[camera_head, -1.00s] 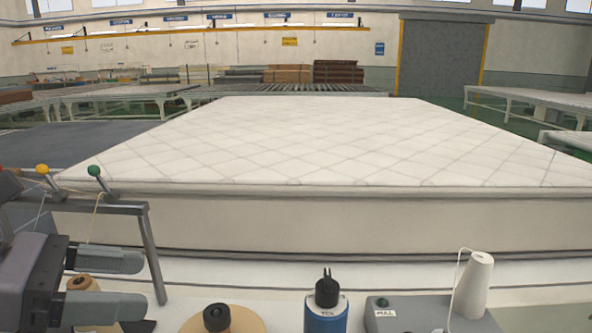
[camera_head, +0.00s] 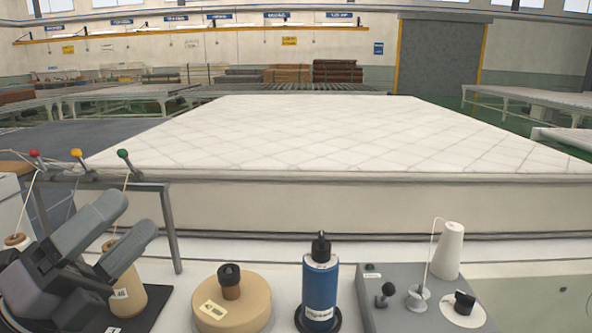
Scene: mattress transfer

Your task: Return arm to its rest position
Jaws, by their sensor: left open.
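My left gripper (camera_head: 135,214) is at the lower left, in front of the thread stand. Its two grey fingers point up and to the right, are spread apart, and hold nothing. It partly hides a cream thread cone (camera_head: 125,284) that stands on a dark base. The white quilted mattress (camera_head: 330,135) lies flat across the middle of the view, beyond the gripper and apart from it. My right gripper is not in view.
A grey thread stand (camera_head: 172,232) with coloured knobs rises beside the gripper. Along the front are a round tan disc (camera_head: 231,305), a blue bottle (camera_head: 320,290) and a grey machine box (camera_head: 385,312) with a white cone (camera_head: 448,250). Roller tables (camera_head: 535,100) stand behind.

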